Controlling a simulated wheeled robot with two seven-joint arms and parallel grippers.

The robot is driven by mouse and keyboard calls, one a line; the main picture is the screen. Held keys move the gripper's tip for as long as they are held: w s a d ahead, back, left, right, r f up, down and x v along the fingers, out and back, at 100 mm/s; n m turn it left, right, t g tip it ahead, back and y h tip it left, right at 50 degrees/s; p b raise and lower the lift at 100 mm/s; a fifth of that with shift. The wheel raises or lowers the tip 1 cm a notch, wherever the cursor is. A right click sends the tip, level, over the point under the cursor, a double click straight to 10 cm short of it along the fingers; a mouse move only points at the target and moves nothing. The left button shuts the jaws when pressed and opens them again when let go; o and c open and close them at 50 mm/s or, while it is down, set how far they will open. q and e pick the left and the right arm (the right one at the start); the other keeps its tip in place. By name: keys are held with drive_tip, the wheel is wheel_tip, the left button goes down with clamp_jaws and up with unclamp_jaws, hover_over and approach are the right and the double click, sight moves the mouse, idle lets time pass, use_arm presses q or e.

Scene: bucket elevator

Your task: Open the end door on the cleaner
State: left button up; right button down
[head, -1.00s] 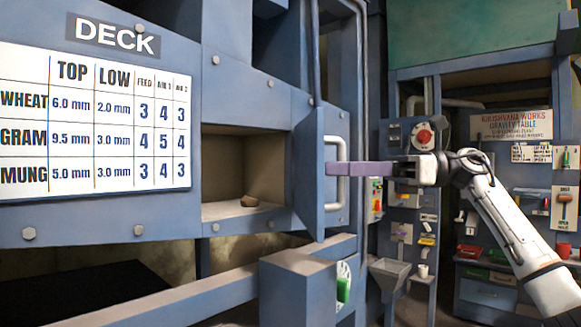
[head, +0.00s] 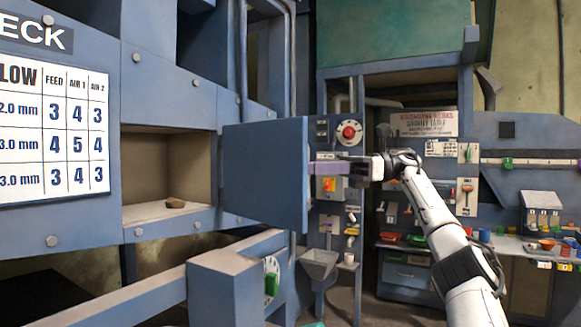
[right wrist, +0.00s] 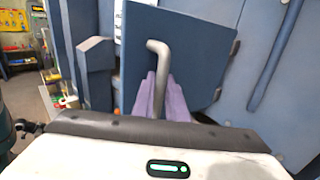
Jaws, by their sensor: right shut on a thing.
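The end door (head: 265,178) is a blue plate standing swung out beside a square opening (head: 150,168) in the blue cleaner. Its broad face shows in the head view and its handle is hidden there. In the right wrist view the door (right wrist: 200,45) carries a grey bent bar handle (right wrist: 160,72). My right gripper (right wrist: 165,102) has purple fingers shut on this handle. In the head view the right gripper (head: 325,167) reaches in from the right at the door's outer edge, its fingertips partly hidden. My left gripper is not in view.
A blue box with a green switch (head: 271,284) juts out below the door. A grey hopper (head: 319,263) and a control panel with a red knob (head: 349,133) stand behind the right gripper.

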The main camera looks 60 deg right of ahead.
drive_tip(key=shift+d, duration=0.25)
idle(0.3)
drive_tip(key=c, duration=2.1)
unclamp_jaws()
drive_tip(key=shift+o, duration=0.3)
drive_tip(key=shift+w, duration=0.2)
drive_tip(key=shift+a, duration=0.15)
